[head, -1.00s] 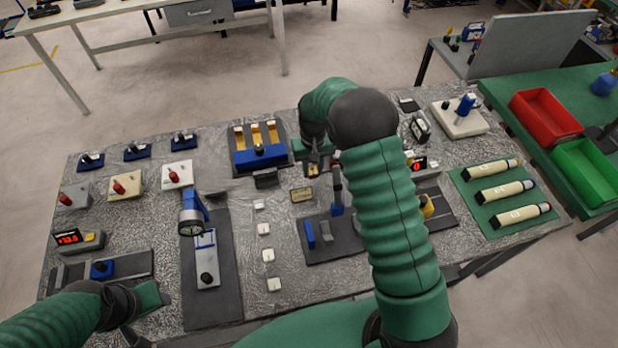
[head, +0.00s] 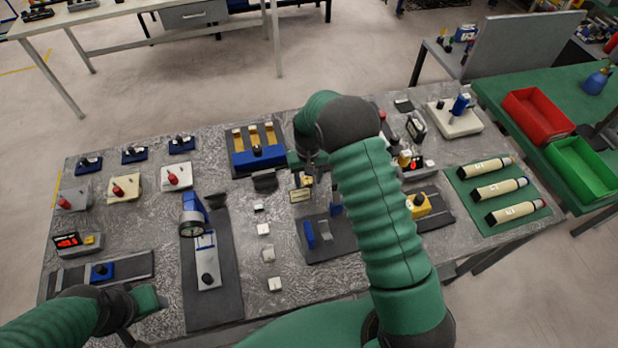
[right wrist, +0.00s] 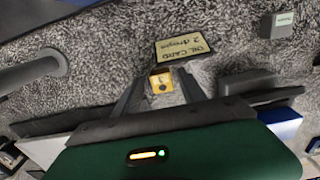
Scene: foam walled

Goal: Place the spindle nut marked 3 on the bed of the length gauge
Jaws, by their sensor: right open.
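A small yellow block with a dark hole (right wrist: 162,83), which looks like a spindle nut, stands on the mottled tabletop; I cannot read a number on it. It also shows in the head view (head: 307,181), partly behind my right gripper (head: 306,172). In the right wrist view the open fingers of this gripper (right wrist: 160,74) lie to either side of the block, with gaps. A low dark bed with a blue slide (head: 101,271) lies at the table's left, by a red display (head: 68,240); I cannot tell if it is the length gauge. My left gripper (head: 145,300) is at the lower left, its fingers unclear.
An oil card (head: 300,196) lies close to the yellow block. A blue fixture with yellow slots (head: 258,157) stands behind left. A dark base with blue parts (head: 335,240) is in front. Several small white tags (head: 263,229) line the table's middle. Labelled tubes (head: 500,188) lie at right.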

